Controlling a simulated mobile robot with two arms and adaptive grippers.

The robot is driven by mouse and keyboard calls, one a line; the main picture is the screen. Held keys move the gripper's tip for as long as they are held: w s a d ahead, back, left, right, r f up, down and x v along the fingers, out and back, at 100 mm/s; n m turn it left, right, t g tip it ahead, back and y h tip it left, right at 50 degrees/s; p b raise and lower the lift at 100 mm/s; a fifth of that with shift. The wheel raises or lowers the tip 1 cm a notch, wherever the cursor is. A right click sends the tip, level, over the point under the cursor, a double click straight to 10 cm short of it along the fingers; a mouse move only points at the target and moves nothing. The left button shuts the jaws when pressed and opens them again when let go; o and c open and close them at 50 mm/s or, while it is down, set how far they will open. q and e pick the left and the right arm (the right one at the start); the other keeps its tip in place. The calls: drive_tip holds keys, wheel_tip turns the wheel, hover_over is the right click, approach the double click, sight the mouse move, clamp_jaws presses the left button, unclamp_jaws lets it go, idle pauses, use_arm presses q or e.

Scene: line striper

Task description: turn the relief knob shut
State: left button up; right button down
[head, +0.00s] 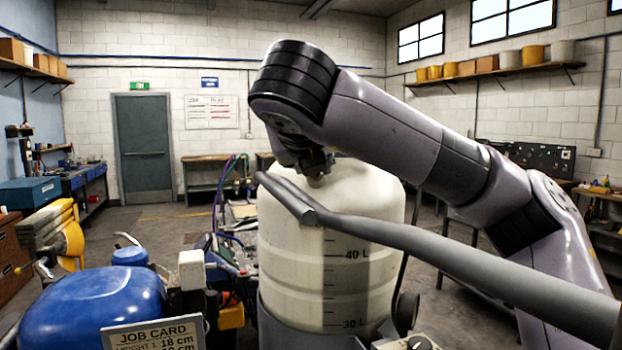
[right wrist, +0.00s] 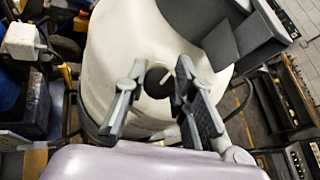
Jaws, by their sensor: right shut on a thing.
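The white tank (head: 330,235) stands upright in the middle of the head view, marked 40 L and 30 L. In the right wrist view, a dark round knob (right wrist: 157,84) with a pale bar across it sits on the tank top (right wrist: 125,50). In the head view, my right gripper (head: 317,168) reaches down to the tank top, and the knob is mostly hidden there. My left gripper is in neither view.
A grey handlebar (head: 430,240) crosses in front of the tank. A blue rounded cover (head: 95,310), a job card sign (head: 153,336) and a small dial (head: 420,343) are near the bottom. Benches line the walls, with open floor behind.

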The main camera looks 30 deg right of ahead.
drive_tip(key=shift+n, duration=0.4)
drive_tip(key=c, duration=1.3)
unclamp_jaws()
drive_tip(key=shift+c, duration=0.2)
drive_tip(key=v, duration=1.2)
